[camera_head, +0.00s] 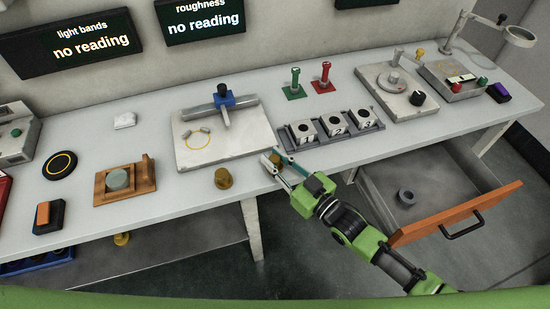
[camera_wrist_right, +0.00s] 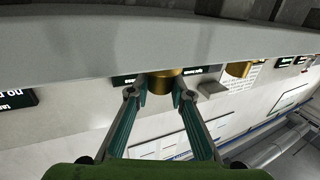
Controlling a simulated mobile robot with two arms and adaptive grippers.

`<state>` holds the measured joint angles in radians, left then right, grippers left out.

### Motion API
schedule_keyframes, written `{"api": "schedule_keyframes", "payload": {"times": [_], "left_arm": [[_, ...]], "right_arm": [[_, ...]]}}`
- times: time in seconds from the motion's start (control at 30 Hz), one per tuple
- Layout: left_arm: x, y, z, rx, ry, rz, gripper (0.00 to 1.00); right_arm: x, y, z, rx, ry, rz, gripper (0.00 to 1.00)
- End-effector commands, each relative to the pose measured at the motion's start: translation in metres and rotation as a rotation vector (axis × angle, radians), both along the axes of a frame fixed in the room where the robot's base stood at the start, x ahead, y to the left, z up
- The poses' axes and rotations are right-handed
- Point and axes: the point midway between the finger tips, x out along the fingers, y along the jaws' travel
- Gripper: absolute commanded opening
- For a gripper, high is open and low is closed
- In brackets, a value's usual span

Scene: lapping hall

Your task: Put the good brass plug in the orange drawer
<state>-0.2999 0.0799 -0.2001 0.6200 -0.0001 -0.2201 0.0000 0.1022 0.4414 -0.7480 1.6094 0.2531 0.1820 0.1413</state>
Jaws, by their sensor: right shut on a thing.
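My right gripper (camera_head: 273,164) reaches the table's front edge in the head view. In the right wrist view its fingertips (camera_wrist_right: 160,94) are closed around a brass plug (camera_wrist_right: 163,84); the fingers mostly hide this plug in the head view. Another brass plug (camera_head: 223,178) stands at the table's front edge, left of the gripper, and also shows in the wrist view (camera_wrist_right: 238,68). I cannot tell from the frames which plug is good. The orange drawer (camera_head: 455,215) is pulled open at the right, with a grey ring (camera_head: 405,197) inside. My left gripper is not in view.
A numbered block rack (camera_head: 335,139) stands just right of the gripper. A white plate with a blue clamp (camera_head: 222,135) lies behind it. Red (camera_head: 323,77) and green (camera_head: 294,84) handled tools stand farther back. A brass-coloured piece (camera_head: 122,238) is on the lower shelf.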

Motion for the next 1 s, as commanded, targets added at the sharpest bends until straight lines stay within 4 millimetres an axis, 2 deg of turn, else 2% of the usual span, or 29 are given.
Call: {"api": "schedule_keyframes", "payload": {"times": [0.27, 0.3, 0.33, 0.37, 0.77, 1.0], "left_arm": [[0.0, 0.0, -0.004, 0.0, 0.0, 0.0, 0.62], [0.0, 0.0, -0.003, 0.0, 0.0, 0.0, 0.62], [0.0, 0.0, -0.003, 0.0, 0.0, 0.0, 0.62], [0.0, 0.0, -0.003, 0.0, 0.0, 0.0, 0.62], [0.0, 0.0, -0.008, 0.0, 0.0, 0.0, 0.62], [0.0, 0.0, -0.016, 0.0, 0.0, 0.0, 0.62]], "right_arm": [[0.0, 0.0, -0.004, 0.003, -0.003, 0.0, 0.0], [0.0, 0.0, -0.004, 0.0, 0.0, 0.0, 0.28], [0.0, 0.0, -0.004, 0.0, 0.0, 0.0, 0.36], [0.0, 0.0, -0.004, 0.001, 0.001, 0.0, 0.37], [0.0, 0.0, -0.005, 0.001, 0.0, 0.0, 0.37], [-0.032, -0.03, -0.007, -0.002, 0.002, 0.001, 0.37]]}}
